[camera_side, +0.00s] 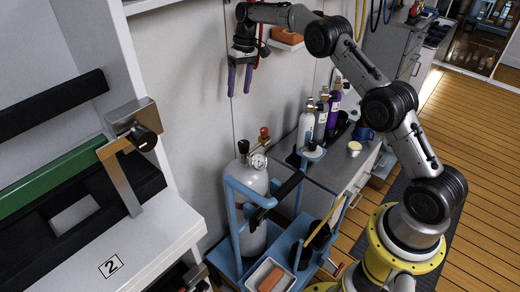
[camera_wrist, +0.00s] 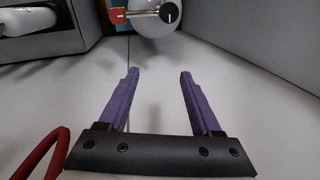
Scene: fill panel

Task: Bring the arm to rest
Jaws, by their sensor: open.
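My gripper (camera_side: 240,80) has two purple fingers. In the side view it hangs high in front of the pale wall panel, fingers pointing down, above the gas cylinder. In the wrist view my gripper (camera_wrist: 154,98) shows its two fingers spread apart with nothing between them. My arm reaches from the yellow base at the lower right up and over to the left.
A grey gas cylinder (camera_side: 252,190) with a gauge stands in a blue cart (camera_side: 228,215) below my gripper. Several bottles (camera_side: 321,116) stand on a grey counter (camera_side: 325,172) at right. A white bench (camera_side: 150,250) with a bracket (camera_side: 122,175) is at left. A red hose (camera_wrist: 42,152) shows in the wrist view.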

